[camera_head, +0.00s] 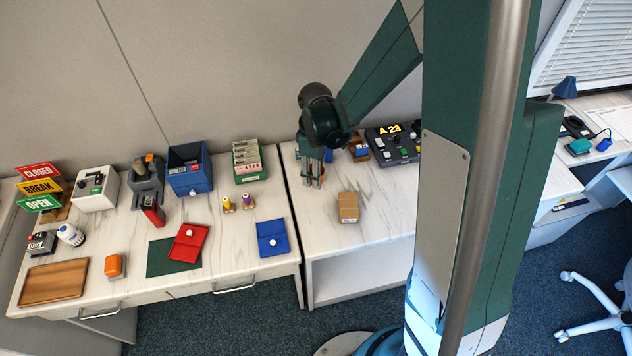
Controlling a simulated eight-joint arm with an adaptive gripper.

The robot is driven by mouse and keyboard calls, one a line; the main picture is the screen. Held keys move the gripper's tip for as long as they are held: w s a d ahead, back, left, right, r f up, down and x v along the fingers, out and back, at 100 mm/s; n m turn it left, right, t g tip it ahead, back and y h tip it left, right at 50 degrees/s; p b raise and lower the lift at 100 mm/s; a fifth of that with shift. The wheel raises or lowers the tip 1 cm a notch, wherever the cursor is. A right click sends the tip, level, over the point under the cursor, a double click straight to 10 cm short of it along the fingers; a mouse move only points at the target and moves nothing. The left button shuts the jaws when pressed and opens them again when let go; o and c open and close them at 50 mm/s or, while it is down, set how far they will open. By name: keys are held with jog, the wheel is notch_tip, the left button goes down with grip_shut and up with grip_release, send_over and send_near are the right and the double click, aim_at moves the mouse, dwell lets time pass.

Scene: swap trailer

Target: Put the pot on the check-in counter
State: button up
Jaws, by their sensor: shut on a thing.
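My gripper (313,180) points down over the left part of the right-hand white marble counter (350,215), near the seam between the two counters. It is shut on a small orange-red thing, seemingly the pot (323,174). Only a sliver of the pot shows beside the fingers, and the rest is hidden by them. I cannot tell whether the pot touches the counter top. The counter carries a dark console with a lit A 23 display (392,140). No label marks either counter as the check-in one.
A cardboard box (348,207) stands just right of and in front of my gripper. The left counter holds a green card box (249,163), a blue bin (189,172), blue (272,240) and red folders (187,244), and a wooden tray (55,282). The right counter's front left is bare.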

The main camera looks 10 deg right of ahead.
jog(key=shift+f, duration=0.2)
jog(key=shift+f+b, duration=0.4)
jog(key=shift+f, duration=1.5)
jog(key=shift+f, duration=0.2)
jog(key=o, duration=0.9)
jog(key=shift+r, duration=0.2)
notch_tip(320, 180, up, 12)
jog(key=p, duration=0.2)
